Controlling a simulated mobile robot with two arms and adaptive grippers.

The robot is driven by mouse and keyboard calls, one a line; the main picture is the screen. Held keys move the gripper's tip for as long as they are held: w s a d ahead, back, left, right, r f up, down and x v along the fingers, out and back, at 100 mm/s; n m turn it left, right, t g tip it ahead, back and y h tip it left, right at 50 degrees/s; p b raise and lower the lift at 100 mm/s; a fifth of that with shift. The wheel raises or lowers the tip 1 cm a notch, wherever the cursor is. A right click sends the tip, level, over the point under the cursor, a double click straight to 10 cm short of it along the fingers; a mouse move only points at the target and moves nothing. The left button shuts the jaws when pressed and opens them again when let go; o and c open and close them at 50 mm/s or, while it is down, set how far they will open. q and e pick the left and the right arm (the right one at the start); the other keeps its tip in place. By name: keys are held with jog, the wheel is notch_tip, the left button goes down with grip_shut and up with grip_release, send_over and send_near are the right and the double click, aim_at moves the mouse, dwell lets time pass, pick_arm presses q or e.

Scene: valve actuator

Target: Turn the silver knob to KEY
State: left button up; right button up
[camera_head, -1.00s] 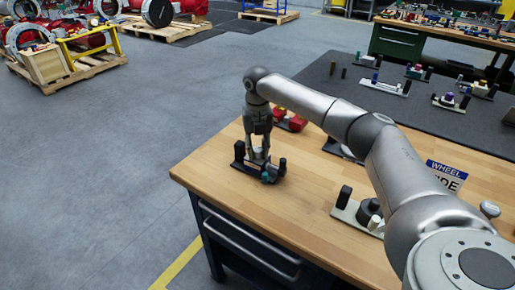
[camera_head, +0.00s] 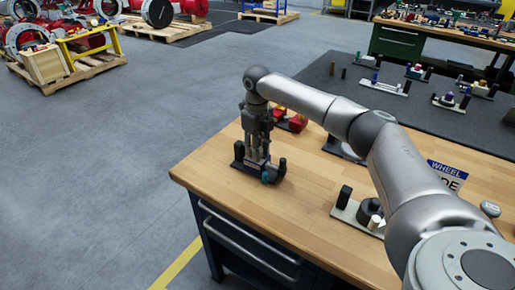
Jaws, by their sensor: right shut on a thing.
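A small dark fixture (camera_head: 240,164) sits on the wooden table near its left corner. It has black upright posts and a teal part (camera_head: 267,177) at its front. My right gripper (camera_head: 257,163) points straight down over the middle of this fixture, with its fingers close together. It is shut on the silver knob, which is mostly hidden between the fingers. No KEY marking can be read at this size. My left gripper is not in view.
A red part (camera_head: 297,123) lies behind the gripper. Another fixture with a black round knob (camera_head: 370,209) stands to the right, near a blue-and-white WHEEL sign (camera_head: 447,174). The wooden table (camera_head: 290,215) is clear in front.

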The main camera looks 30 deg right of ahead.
dwell(0.4)
jog(key=o, duration=1.1)
jog(key=shift+c, duration=0.2)
jog(key=shift+r, duration=0.1)
notch_tip(320, 180, up, 12)
